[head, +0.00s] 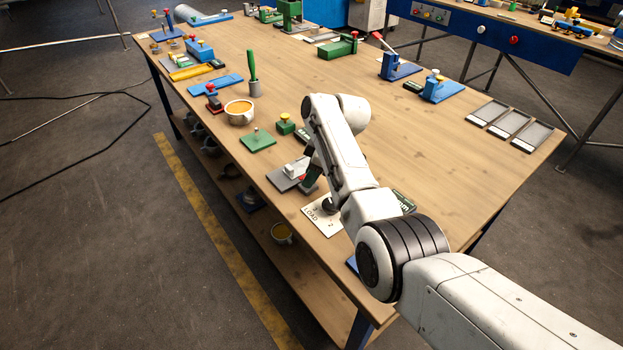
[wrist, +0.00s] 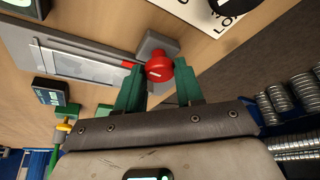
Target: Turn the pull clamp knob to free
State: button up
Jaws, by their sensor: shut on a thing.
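The red knob (wrist: 160,68) of the pull clamp sits between the two green fingers of my gripper (wrist: 160,78) in the wrist view, and the gripper is shut on it. A pale mark shows on the knob's face. The clamp has a grey end block (wrist: 152,42) behind the knob and a long grey plate (wrist: 75,62) to the left, with a red rod beside the block. In the head view the clamp's grey base (head: 283,180) lies near the table's front edge. My arm hides most of the gripper and knob there.
A white LOAD plate (head: 320,213) with a black dial stands close to the clamp; it also shows in the wrist view (wrist: 205,12). The table's right middle (head: 440,135) is clear.

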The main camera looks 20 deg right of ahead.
jog(key=shift+w+n+b, duration=0.1)
jog(key=shift+n+b, duration=0.3)
jog(key=shift+n, duration=0.2)
jog(key=o, duration=1)
jog(key=shift+o, duration=0.2)
jog(key=v, duration=1)
jog(key=shift+d+r, duration=0.15)
jog(key=shift+r, duration=0.25)
jog(key=shift+w, duration=0.1)
